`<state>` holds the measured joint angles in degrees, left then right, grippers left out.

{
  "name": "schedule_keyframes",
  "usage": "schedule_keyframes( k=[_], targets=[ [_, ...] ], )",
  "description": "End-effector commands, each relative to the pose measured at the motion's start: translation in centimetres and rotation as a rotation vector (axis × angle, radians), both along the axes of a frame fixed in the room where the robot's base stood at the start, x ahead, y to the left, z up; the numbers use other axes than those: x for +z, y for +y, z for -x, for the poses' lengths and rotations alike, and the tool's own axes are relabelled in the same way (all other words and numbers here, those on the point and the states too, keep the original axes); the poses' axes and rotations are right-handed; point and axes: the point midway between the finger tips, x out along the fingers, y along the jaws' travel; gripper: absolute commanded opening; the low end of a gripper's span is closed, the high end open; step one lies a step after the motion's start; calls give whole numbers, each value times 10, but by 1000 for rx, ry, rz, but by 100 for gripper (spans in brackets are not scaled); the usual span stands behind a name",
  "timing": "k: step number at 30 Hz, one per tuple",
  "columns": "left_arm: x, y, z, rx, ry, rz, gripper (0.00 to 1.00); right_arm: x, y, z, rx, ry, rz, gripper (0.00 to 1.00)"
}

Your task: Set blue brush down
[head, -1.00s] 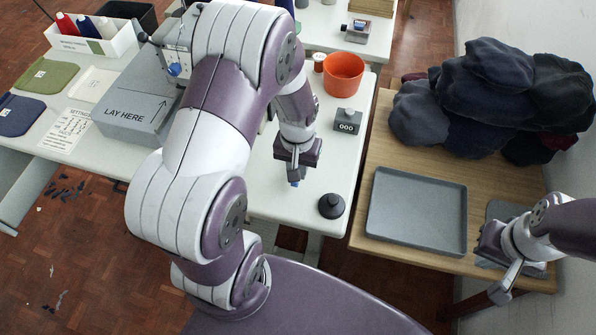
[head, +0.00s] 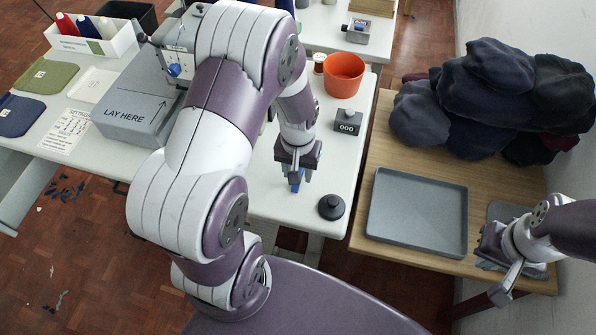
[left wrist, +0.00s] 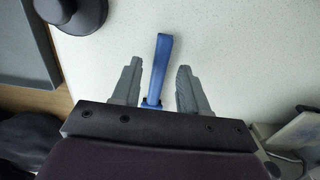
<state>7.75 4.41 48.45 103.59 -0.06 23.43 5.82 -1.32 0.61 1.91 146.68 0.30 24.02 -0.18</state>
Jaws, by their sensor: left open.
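The blue brush (head: 296,187) is at the white table's front part, below my left gripper (head: 297,172). In the left wrist view the brush's blue handle (left wrist: 160,60) runs between the two grey fingers of the left gripper (left wrist: 157,78), with a gap on each side. The left gripper is open, and the brush appears to rest on the white tabletop. The brush's lower end is hidden by the gripper body. My right gripper (head: 490,258) is over the wooden table's front right, by a grey item; its fingers are not clear.
A black round knob-like object (head: 331,206) stands near the brush, with a counter box (head: 347,122) and orange pot (head: 343,75) behind. An empty grey tray (head: 417,212) and a heap of dark caps (head: 490,95) are on the wooden table (head: 375,150).

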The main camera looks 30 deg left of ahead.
Motion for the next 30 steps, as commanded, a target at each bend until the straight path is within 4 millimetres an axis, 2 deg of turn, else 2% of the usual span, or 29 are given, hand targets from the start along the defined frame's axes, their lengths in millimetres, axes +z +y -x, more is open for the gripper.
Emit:
schedule_keyframes(
  k=[1, 6, 12, 14, 17, 21, 24, 30],
  targets=[
    [14, 0, -1, 0, -4, -1, 44, 4, 0, 0, 0, 0, 0, 0],
    [62, 0, -1, 0, -6, 0, 44, 9, 0, 0, 0, 0, 0, 0],
    [99, 0, 0, 0, -3, -1, 44, 13, 0, 0, 0, 0, 0, 0],
    [104, -1, 1, -3, -2, 0, 44, 13, 0, 0, 0, 0, 0, 0],
    [114, -12, 11, -56, -22, -2, 44, 13, 0, 0, 0, 0, 0, 0],
    [122, -35, 41, -182, -78, -7, 44, 13, 0, 0, 0, 0, 0, 0],
    [123, -44, 57, -241, -106, -8, 44, 13, 0, 0, 0, 0, 0, 0],
    [123, -47, 62, -259, -117, -10, 44, 13, 0, 0, 0, 0, 0, 0]
  ],
)
